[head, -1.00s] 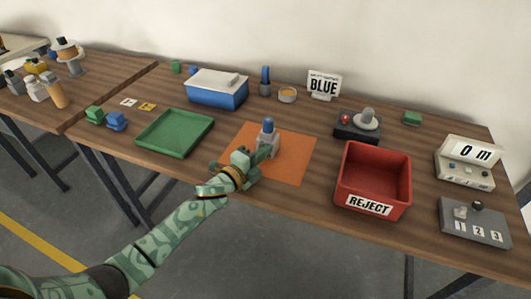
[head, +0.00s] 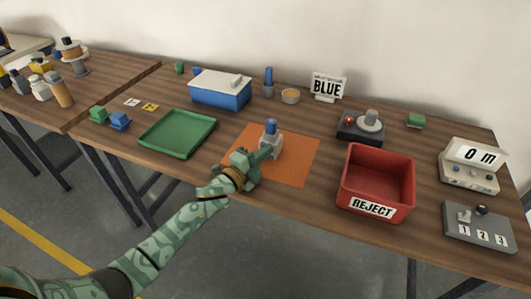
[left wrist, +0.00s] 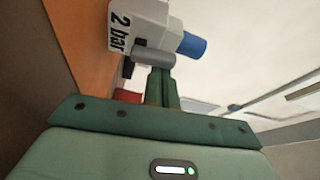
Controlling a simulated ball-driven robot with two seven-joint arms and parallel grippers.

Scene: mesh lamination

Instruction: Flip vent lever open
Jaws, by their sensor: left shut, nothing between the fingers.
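A small grey-white device with a blue cap (head: 270,128) stands upright on the orange mat (head: 297,165). In the left wrist view the device (left wrist: 152,12) carries a "2 bar" label, a blue cap (left wrist: 191,46) and a grey cylinder (left wrist: 153,58). A small dark part shows beside the cylinder; I cannot tell for sure which part is the vent lever. My left gripper (head: 264,154) is shut and empty, at the near left side of the device. In the left wrist view its closed fingertips (left wrist: 161,72) are at or very near the cylinder; contact is unclear.
A red REJECT bin (head: 347,196) stands right of the mat, and a green tray (head: 177,134) lies left of it. A blue box with a white lid (head: 220,94) is behind. A black unit with a red button (head: 360,131) and grey control boxes (head: 479,227) stand to the right.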

